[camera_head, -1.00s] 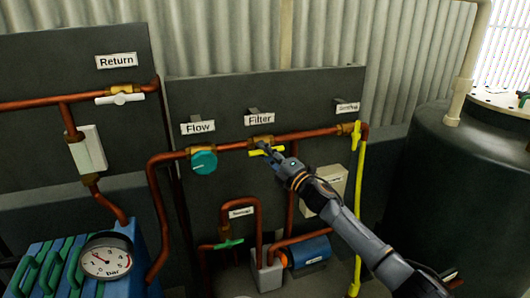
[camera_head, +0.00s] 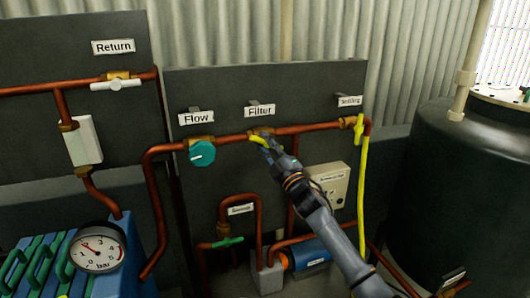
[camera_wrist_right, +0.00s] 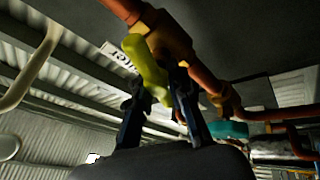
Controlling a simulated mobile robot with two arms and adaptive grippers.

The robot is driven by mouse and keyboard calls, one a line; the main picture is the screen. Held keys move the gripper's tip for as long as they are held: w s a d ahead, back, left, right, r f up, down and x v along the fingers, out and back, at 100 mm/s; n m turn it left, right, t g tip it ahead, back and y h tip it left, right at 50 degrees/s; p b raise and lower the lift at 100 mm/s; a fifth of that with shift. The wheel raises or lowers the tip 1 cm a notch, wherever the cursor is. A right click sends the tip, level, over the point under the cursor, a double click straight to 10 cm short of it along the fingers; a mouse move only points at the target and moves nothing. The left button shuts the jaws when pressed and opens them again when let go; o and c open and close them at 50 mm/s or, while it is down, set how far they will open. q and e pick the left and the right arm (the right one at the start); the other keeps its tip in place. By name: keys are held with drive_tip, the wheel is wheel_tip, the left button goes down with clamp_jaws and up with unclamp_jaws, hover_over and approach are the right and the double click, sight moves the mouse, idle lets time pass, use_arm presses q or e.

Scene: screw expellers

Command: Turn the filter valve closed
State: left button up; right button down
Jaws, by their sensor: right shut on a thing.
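The filter valve has a yellow handle (camera_head: 258,139) on a brass body on the copper pipe, under the Filter label (camera_head: 260,111). My right gripper (camera_head: 268,145) is at this handle and hides its right part in the head view. In the right wrist view the yellow handle (camera_wrist_right: 147,68) lies between the two dark fingers of my right gripper (camera_wrist_right: 160,100), which is shut on it. The handle looks tilted relative to the pipe in the head view. My left gripper is not in view.
A teal Flow knob (camera_head: 202,153) sits left of the filter valve. Another yellow valve handle (camera_head: 359,130) is to the right, with a yellow hose (camera_head: 362,190) below. A white-handled Return valve (camera_head: 117,84), a pressure gauge (camera_head: 97,250) and a dark tank (camera_head: 450,180) stand farther out.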

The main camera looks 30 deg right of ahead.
drive_tip(key=m+h+b, duration=0.2)
drive_tip(key=m+h, duration=0.1)
drive_tip(key=m, duration=0.2)
drive_tip(key=shift+m+t, duration=0.3)
drive_tip(key=shift+m, duration=0.1)
drive_tip(key=m+g+h+b, duration=0.1)
drive_tip(key=m+h, duration=0.3)
drive_tip(key=m, duration=0.1)
drive_tip(key=shift+r+m, duration=0.15)
drive_tip(key=shift+m, duration=0.25)
drive_tip(key=m+g+h, duration=0.1)
drive_tip(key=m+h, duration=0.1)
drive_tip(key=m, duration=0.1)
drive_tip(key=shift+d+r+m, duration=0.1)
drive_tip(key=shift+m, duration=0.3)
drive_tip(key=shift+m+g+h, duration=0.6)
drive_tip(key=shift+m+h, duration=0.2)
drive_tip(key=shift+m, duration=1)
drive_tip(key=shift+d, duration=0.1)
drive_tip(key=c, duration=1.2)
unclamp_jaws()
drive_tip(key=shift+s, duration=0.1)
